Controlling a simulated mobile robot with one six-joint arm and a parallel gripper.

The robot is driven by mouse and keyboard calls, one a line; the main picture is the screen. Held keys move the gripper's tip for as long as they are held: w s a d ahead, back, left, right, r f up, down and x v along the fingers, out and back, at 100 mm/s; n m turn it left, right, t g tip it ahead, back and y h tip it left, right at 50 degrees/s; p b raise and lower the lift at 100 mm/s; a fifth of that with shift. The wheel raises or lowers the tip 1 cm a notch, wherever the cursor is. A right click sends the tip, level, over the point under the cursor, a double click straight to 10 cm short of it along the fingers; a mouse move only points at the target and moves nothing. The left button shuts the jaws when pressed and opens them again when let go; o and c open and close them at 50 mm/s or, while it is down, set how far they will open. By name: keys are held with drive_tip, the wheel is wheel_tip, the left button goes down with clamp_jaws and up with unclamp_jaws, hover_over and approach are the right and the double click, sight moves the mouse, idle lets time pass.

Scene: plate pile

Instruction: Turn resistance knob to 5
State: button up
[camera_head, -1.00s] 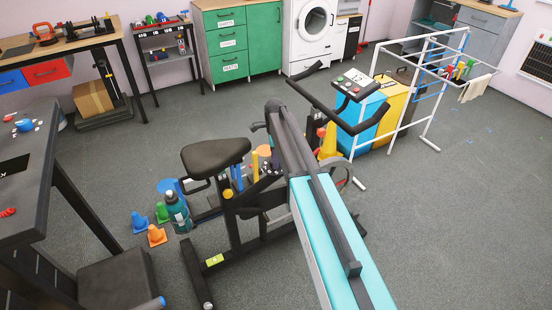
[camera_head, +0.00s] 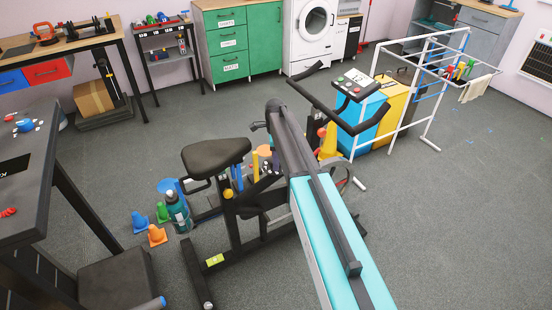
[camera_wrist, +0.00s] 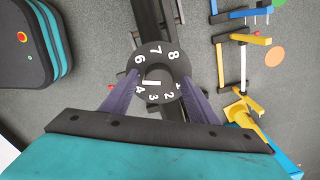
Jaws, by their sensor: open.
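The resistance knob (camera_wrist: 162,74) is a round black dial with white numerals around its edge and a short white bar on its face. It sits in the middle of the wrist view. I make out 6, 7, 8 and 4, 3, 2, 1; I cannot make out a 5 on the left side. My gripper (camera_wrist: 160,78) is open, with one dark purple finger on each side of the dial. I cannot tell whether the fingers touch it. In the head view the knob and gripper are hidden by my teal arm. The exercise bike's seat (camera_head: 215,155) shows left of the arm.
A teal bottle (camera_head: 177,211) and small cones (camera_head: 157,235) stand left of the bike. A white drying rack (camera_head: 431,90) stands at the right back.

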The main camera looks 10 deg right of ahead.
drive_tip(key=shift+r, duration=0.1)
wheel_tip(320, 180, up, 14)
drive_tip(key=b, duration=0.1)
drive_tip(key=shift+f, duration=0.2)
idle(0.4)
drive_tip(key=shift+f, duration=0.1)
drive_tip(key=s+f+n+g, duration=0.1)
drive_tip(key=s+f+n, duration=0.5)
drive_tip(key=s+f, duration=0.8)
drive_tip(key=s+f+n+g, duration=0.2)
drive_tip(key=s+f+n, duration=0.5)
drive_tip(key=s+f, duration=0.7)
drive_tip(key=s+f+n+g, duration=0.2)
drive_tip(key=s+f+n, duration=0.4)
drive_tip(key=s+f, duration=0.9)
drive_tip(key=s, duration=1.2)
drive_tip(key=shift+d, duration=0.3)
